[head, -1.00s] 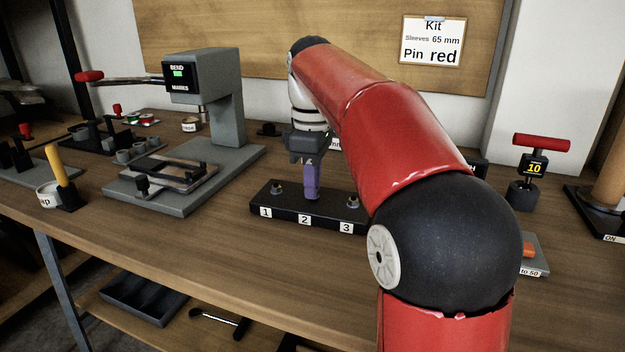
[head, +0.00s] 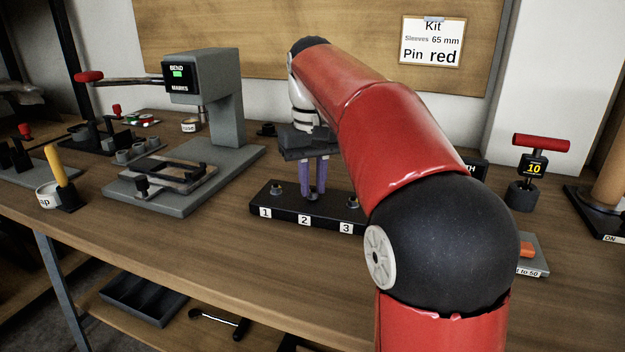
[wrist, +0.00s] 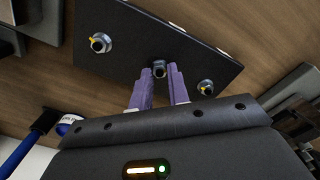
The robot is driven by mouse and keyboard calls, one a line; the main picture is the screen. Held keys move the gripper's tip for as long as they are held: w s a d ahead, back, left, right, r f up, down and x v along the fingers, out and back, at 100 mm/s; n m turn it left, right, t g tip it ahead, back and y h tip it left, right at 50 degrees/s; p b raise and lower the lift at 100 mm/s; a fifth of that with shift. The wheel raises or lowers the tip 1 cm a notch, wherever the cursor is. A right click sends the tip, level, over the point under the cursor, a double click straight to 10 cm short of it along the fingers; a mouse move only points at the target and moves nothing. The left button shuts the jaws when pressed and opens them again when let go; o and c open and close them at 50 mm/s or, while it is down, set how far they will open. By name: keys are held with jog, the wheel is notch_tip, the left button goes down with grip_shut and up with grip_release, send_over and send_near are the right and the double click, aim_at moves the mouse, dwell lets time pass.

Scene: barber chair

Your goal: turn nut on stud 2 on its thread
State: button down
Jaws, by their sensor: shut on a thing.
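The black block (head: 325,220) on the bench carries three upright studs, labelled 1, 2 and 3. The nut on stud 2 (wrist: 159,67) sits between my fingertips in the wrist view. My gripper (head: 312,192) points down over the middle stud, its two purple fingers shut on that nut at the tips. A nut is on stud 1 (head: 276,189) and another on stud 3 (head: 352,202), both clear of my fingers. In the wrist view both outer nuts show a small yellow mark. The thread of stud 2 is mostly hidden.
A grey bending press (head: 215,110) stands left of the block, with a yellow-handled tool (head: 60,165) further left. A red-handled tool marked 10 (head: 530,170) stands at the right. My red arm hides the bench just right of the block. Bench in front of the block is clear.

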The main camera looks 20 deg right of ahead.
jog(key=m, duration=0.4)
jog(key=shift+r+m, duration=0.1)
jog(key=shift+m, duration=0.2)
jog(key=m, duration=0.4)
jog(key=shift+m, duration=0.3)
jog(key=m, duration=0.4)
jog(key=shift+d+m, duration=0.1)
jog(key=shift+m, duration=0.2)
jog(key=m, duration=0.4)
jog(key=shift+s, duration=0.1)
jog(key=m, duration=0.9)
jog(key=shift+m, duration=0.3)
jog(key=m, duration=0.8)
jog(key=shift+m, duration=0.3)
